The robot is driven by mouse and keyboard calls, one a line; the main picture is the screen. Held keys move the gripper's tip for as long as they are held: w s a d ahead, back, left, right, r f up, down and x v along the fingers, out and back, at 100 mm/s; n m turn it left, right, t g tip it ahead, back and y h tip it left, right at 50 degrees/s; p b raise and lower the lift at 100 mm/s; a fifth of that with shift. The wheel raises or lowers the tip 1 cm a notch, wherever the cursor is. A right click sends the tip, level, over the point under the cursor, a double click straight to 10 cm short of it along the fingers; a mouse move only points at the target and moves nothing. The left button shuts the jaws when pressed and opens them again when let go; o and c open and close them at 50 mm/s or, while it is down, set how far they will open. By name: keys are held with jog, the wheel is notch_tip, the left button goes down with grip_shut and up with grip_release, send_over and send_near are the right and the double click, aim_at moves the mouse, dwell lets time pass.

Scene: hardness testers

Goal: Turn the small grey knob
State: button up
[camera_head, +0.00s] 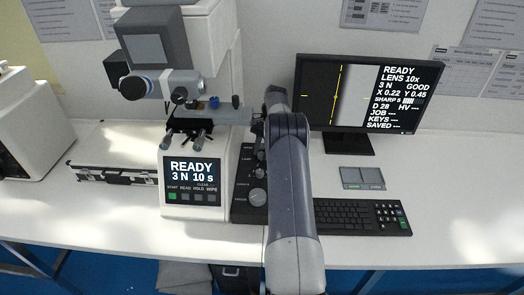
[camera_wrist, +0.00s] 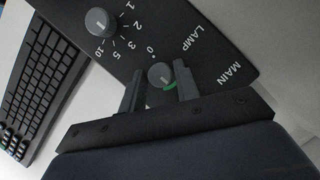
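A small grey knob (camera_wrist: 160,74) sits on a black control panel (camera_wrist: 215,45), with a green arc along its edge and a "0" mark beside it. My gripper (camera_wrist: 158,86) is open, one finger on each side of the knob. I cannot tell whether the fingers touch it; gaps seem to show. In the head view my arm reaches down over the panel (camera_head: 246,211) beside the tester, and its links largely hide the gripper and this knob.
A larger grey knob (camera_wrist: 98,22) with a 1-to-10 scale is close by on the panel. The tester's display (camera_head: 192,172) reads READY. A monitor (camera_head: 355,95), a keyboard (camera_head: 345,216) and a case (camera_head: 110,155) stand on the white bench.

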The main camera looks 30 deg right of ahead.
aim_at(261, 153)
jog(key=o, duration=0.3)
jog(key=shift+v, duration=3.75)
jog(key=shift+f, duration=0.1)
jog(key=shift+b+x, duration=0.45)
jog(key=shift+x, duration=0.95)
jog(key=shift+p+x, duration=0.45)
jog(key=shift+x, duration=1.85)
